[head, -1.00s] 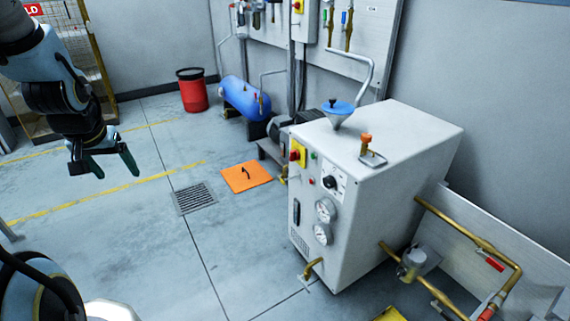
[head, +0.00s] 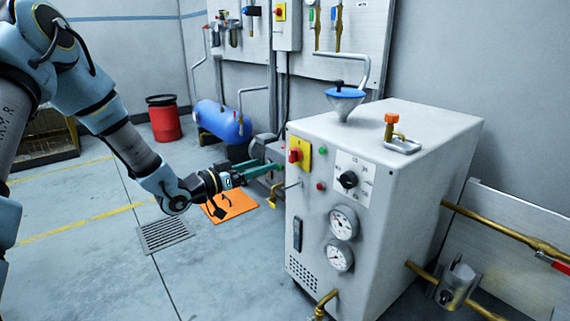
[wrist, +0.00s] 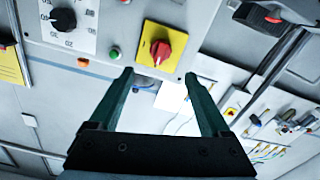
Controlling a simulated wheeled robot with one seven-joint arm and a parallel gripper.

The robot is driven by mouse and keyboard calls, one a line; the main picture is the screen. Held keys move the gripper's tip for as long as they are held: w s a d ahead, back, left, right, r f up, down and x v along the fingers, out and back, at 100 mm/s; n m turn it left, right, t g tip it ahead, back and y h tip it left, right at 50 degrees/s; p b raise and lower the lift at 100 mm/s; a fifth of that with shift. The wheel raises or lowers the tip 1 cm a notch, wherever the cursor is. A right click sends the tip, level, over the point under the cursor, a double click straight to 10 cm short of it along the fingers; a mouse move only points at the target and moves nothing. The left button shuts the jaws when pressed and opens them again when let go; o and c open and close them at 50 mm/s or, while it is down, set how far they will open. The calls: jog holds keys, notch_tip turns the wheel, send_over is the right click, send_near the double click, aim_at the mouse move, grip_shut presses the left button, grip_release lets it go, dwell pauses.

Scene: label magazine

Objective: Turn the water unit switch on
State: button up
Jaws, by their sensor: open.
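The white water unit (head: 325,215) stands on the floor right of centre in the head view. Its switch is a red rotary knob (head: 295,155) on a yellow plate (head: 304,157), at the upper left of the front panel. In the wrist view, the red knob (wrist: 161,50) lies just beyond the fingertips, roughly centred between them. My gripper (head: 278,170) is open, with its green fingers pointing at the panel just left of and slightly below the switch in the head view. The wrist view shows nothing between the fingers (wrist: 158,76). The knob seems untouched.
A black dial (head: 348,180), small green and red buttons and two gauges (head: 343,221) share the panel. A brass pipe (head: 322,305) sticks out low in front. A blue tank (head: 222,122) and orange floor plate (head: 230,205) lie behind my gripper. Floor to the left is open.

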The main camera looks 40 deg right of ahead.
aim_at(290, 156)
jog(key=d, duration=0.7)
jog(key=d+b, duration=0.1)
jog(key=d, duration=0.2)
jog(key=shift+s+d, duration=0.15)
jog(key=shift+s, duration=0.1)
grip_shut()
